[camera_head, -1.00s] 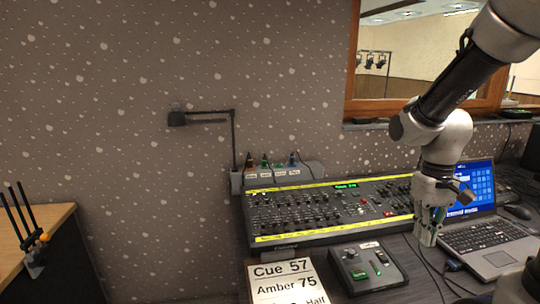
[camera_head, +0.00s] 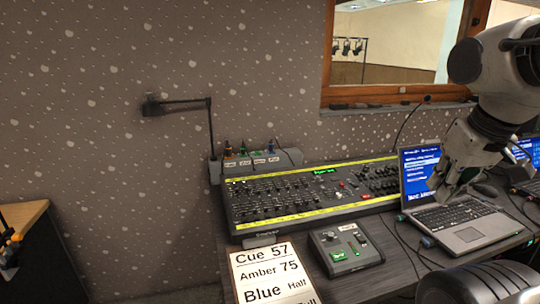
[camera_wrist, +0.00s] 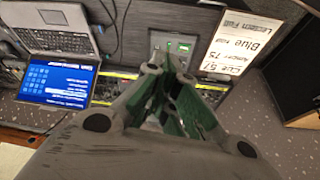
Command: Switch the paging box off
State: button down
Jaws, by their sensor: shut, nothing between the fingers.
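A small grey box (camera_head: 345,248), which looks like the paging box, lies on the desk in front of the lighting console. It has green parts on top; its label and switch setting are too small to read. It also shows in the wrist view (camera_wrist: 173,42), beyond the fingertips. My gripper (camera_head: 440,190) is shut and empty, raised in front of the laptop and to the right of the box, apart from it. In the wrist view its green-sided fingers (camera_wrist: 172,75) meet near the middle.
The lighting console (camera_head: 300,203) runs behind the box. A cue sheet (camera_head: 272,272) lies to its left. The open laptop (camera_head: 465,222) stands to its right, with cables between. A lamp arm (camera_head: 183,103) stands behind the console; a wooden table (camera_head: 25,217) is at far left.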

jog(key=m+g, duration=0.4)
jog(key=m, duration=1.2)
send_over(366, 240)
notch_tip(366, 240, down, 15)
jog(key=shift+w+d+f, duration=0.15)
jog(key=shift+w+d, duration=0.1)
jog(key=shift+w, duration=0.1)
notch_tip(366, 240, down, 14)
